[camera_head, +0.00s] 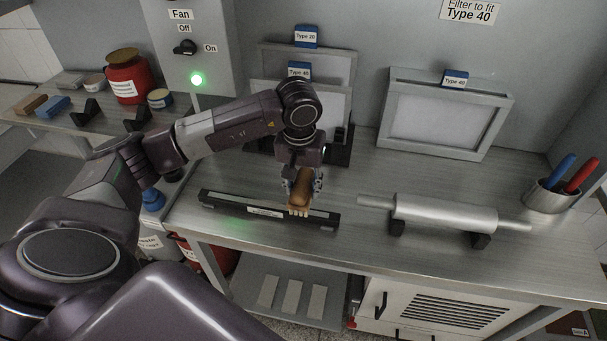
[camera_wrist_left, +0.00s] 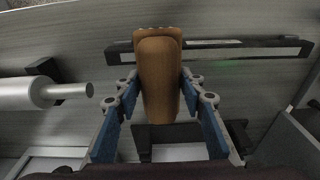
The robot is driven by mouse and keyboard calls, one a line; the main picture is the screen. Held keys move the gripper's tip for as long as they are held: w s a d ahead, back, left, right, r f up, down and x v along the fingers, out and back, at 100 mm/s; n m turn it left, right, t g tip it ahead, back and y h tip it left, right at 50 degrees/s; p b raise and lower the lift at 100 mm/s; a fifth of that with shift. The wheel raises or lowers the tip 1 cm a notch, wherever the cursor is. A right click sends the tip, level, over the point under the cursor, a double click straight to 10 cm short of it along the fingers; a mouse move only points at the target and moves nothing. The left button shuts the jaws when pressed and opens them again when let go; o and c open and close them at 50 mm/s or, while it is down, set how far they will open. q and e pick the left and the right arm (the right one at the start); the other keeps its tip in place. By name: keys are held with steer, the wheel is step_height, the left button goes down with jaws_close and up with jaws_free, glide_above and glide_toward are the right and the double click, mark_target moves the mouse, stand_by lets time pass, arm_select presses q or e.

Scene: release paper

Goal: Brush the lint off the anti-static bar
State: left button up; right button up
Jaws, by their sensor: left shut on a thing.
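The anti-static bar (camera_head: 265,211) is a long black bar with a pale label strip, lying on the steel bench near its front edge. It also shows across the top of the left wrist view (camera_wrist_left: 245,50). My left gripper (camera_head: 303,187) is shut on a wooden-handled brush (camera_head: 300,186). The brush's pale bristles point down at the bar's right part; I cannot tell whether they touch it. In the left wrist view, the blue fingers (camera_wrist_left: 165,100) flank the brown brush handle (camera_wrist_left: 159,80). I cannot make out any lint. My right gripper is not in view.
A metal roller (camera_head: 445,214) on black supports lies to the right of the bar. A cup (camera_head: 549,197) with blue and red handles stands at the far right. Framed filters (camera_head: 443,112) lean at the back. A red jar (camera_head: 128,78) stands on the left counter.

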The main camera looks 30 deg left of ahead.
arm_select(q)
steer(key=shift+w+d+r+p, duration=0.1)
steer(key=shift+r+p, duration=0.25)
steer(key=shift+r, duration=0.9)
